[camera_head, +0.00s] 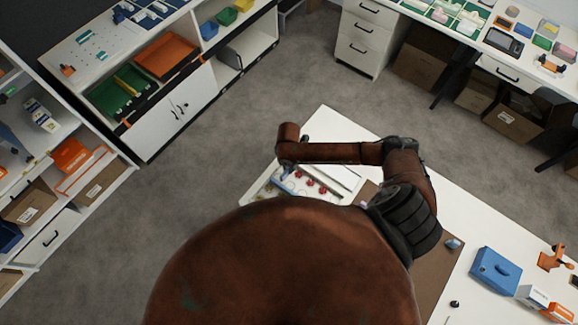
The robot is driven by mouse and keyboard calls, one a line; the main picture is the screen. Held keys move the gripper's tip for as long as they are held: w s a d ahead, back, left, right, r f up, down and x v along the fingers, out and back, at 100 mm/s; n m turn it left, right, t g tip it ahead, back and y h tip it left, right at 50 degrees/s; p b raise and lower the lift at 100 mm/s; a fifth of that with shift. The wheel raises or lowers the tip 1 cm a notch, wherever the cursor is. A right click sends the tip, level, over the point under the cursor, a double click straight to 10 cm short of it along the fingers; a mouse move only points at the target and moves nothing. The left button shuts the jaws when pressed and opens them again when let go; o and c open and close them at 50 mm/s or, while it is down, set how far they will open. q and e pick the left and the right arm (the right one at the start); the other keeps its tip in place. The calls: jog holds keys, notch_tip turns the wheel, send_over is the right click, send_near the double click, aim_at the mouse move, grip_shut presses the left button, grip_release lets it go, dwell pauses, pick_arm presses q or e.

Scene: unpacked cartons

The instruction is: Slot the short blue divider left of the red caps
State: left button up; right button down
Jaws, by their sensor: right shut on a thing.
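A white tray (250,197) lies on the white table, partly hidden by my own brown body. Several red caps (310,182) sit in it. My right gripper (287,170) is over the tray's far left part, to the left of the red caps. It is small and mostly hidden under my wrist, and it is shut on a small blue piece, which looks like the short blue divider (283,184). I cannot tell whether the divider stands in a slot or is held just above the tray. My left gripper is not in view.
A blue box (495,270) and an orange tool (552,257) are on the table at the right. A brown mat (433,285) lies beside my arm. The table's far corner (325,115) is bare. Shelves and cabinets stand at the left, beyond open floor.

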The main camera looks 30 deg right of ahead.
jog(key=shift+f+b, duration=1)
jog(key=shift+f, duration=1.3)
jog(key=c, duration=1.9)
grip_release()
jog(key=shift+r, duration=0.25)
notch_tip(320, 180, up, 12)
jog(key=shift+f, duration=0.2)
